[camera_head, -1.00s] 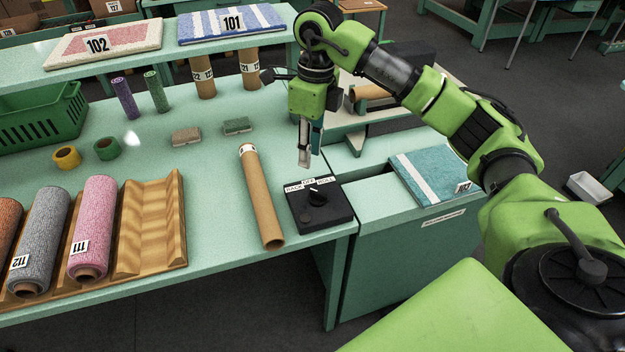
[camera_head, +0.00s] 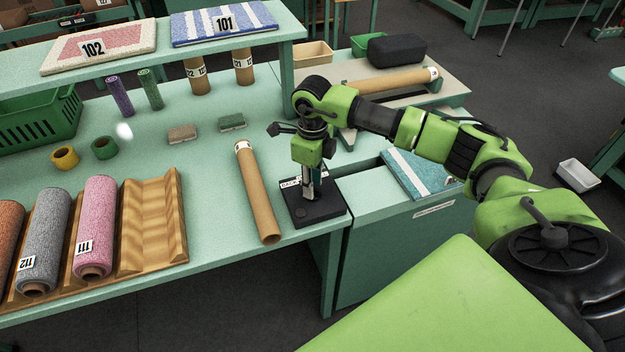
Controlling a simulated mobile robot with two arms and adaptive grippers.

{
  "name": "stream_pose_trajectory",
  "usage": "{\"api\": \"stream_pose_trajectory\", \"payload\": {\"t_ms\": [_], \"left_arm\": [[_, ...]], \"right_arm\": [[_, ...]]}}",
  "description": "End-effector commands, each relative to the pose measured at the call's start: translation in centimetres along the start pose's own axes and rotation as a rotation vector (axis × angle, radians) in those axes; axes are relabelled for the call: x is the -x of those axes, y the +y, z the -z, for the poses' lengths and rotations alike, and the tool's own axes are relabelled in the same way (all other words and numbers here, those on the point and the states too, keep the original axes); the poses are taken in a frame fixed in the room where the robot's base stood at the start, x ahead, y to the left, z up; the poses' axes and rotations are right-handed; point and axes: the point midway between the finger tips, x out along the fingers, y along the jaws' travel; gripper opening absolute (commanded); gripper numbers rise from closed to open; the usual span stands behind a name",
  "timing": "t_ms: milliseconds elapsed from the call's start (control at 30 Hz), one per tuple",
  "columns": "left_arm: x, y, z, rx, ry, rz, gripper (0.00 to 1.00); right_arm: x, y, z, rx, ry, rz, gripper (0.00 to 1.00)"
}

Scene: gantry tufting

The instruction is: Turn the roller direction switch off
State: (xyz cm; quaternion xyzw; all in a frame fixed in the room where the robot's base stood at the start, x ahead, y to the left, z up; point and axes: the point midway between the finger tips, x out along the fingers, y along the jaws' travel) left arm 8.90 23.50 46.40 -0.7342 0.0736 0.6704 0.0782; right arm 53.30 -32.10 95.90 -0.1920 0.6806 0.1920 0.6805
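The roller direction switch is a black box (camera_head: 322,211) with white labels on top, standing near the right end of the green table. Its knob is hidden behind my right gripper. My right gripper (camera_head: 312,194) points straight down over the box, with its fingertips at or just above the knob's place. I cannot tell whether the fingers touch the knob or are closed on it. The label reading "BACK" shows left of the fingers; the other labels are mostly covered. My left gripper is not in view.
A cardboard tube (camera_head: 258,193) lies just left of the box. A blue striped carpet sample (camera_head: 419,172) lies to the right under my arm. Two small brushes (camera_head: 232,122) lie behind.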

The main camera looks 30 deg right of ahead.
Motion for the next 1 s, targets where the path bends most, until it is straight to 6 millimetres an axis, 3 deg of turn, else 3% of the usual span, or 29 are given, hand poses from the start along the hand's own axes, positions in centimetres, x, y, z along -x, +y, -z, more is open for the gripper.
{"api": "stream_pose_trajectory", "payload": {"t_ms": [267, 300, 400, 767, 1000], "left_arm": [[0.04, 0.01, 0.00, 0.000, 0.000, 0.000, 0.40], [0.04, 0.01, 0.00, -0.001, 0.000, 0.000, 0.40], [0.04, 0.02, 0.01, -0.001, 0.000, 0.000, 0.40], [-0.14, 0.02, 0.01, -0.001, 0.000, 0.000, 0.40], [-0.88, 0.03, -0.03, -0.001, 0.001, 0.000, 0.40]], "right_arm": [[-0.30, 0.01, 0.01, 0.000, 0.000, 0.000, 0.26], [-0.29, 0.01, 0.01, 0.000, 0.000, 0.000, 0.23], [-0.27, 0.01, 0.00, 0.000, 0.000, 0.000, 0.00], [-0.28, -0.01, -0.01, -0.021, -0.001, 0.000, 0.00], [-0.36, -0.05, -0.06, -0.133, -0.002, 0.001, 0.00]]}}
